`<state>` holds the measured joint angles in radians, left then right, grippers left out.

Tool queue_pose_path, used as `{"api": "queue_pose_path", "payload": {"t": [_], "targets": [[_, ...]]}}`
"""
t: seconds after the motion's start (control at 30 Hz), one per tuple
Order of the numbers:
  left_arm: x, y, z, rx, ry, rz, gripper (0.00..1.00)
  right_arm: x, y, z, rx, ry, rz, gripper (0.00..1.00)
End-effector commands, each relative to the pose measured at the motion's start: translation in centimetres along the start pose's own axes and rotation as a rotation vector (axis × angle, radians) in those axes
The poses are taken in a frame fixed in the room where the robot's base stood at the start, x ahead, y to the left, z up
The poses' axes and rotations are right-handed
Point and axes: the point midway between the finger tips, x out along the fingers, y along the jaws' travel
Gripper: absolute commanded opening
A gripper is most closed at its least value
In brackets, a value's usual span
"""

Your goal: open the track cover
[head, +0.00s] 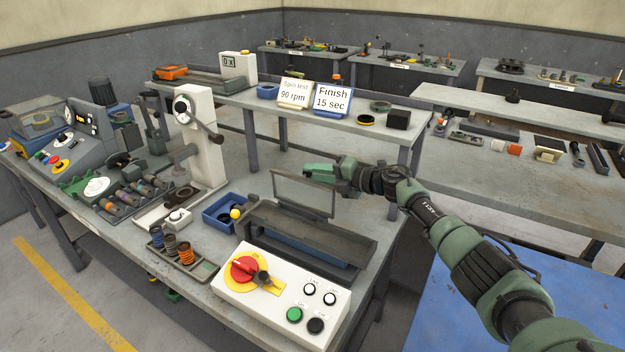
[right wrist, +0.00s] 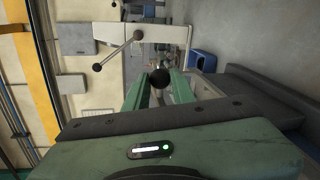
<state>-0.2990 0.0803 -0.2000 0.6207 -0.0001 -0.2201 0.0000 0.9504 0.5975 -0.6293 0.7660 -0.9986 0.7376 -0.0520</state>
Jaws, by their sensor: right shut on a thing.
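The track cover (head: 296,196) is a clear panel in a thin dark frame. In the head view it stands raised, nearly upright, along the back of the long dark track (head: 340,244). My right gripper (head: 318,172) is at the cover's upper edge, coming in from the right. In the right wrist view a dark round knob (right wrist: 160,78) sits between the green fingers, which are shut on it. It appears to be the cover's knob; the fingers hide where it joins the cover. My left gripper is not in view.
A white control box (head: 282,290) with a red and yellow switch stands in front of the track. A blue bin (head: 222,212) and a white lever press (head: 203,140) stand to the left. A back bench (head: 345,112) holds two signs.

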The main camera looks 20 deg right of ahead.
Motion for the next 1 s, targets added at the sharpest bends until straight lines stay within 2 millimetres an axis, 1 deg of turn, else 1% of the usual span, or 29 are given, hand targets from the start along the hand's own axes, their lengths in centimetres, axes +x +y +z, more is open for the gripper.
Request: {"api": "queue_pose_path", "payload": {"t": [0.03,0.3,0.73,0.77,0.8,0.83,1.0], "targets": [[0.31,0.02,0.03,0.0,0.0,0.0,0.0,0.03,-0.12,0.22,0.017,0.0,0.002,0.0],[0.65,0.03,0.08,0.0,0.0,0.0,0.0,0.07,-0.31,0.45,0.075,0.013,0.004,0.0],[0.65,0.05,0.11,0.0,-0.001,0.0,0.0,0.06,-0.36,0.46,0.083,0.014,0.003,0.0],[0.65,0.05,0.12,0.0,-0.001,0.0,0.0,0.06,-0.36,0.46,0.083,0.014,0.003,0.33],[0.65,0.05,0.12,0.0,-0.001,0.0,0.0,0.06,-0.36,0.46,0.082,0.014,0.003,0.44],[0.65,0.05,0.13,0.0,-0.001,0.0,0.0,0.06,-0.36,0.45,0.082,0.014,0.003,0.46],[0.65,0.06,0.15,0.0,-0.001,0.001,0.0,0.06,-0.38,0.43,0.082,0.015,0.003,0.46]]}}
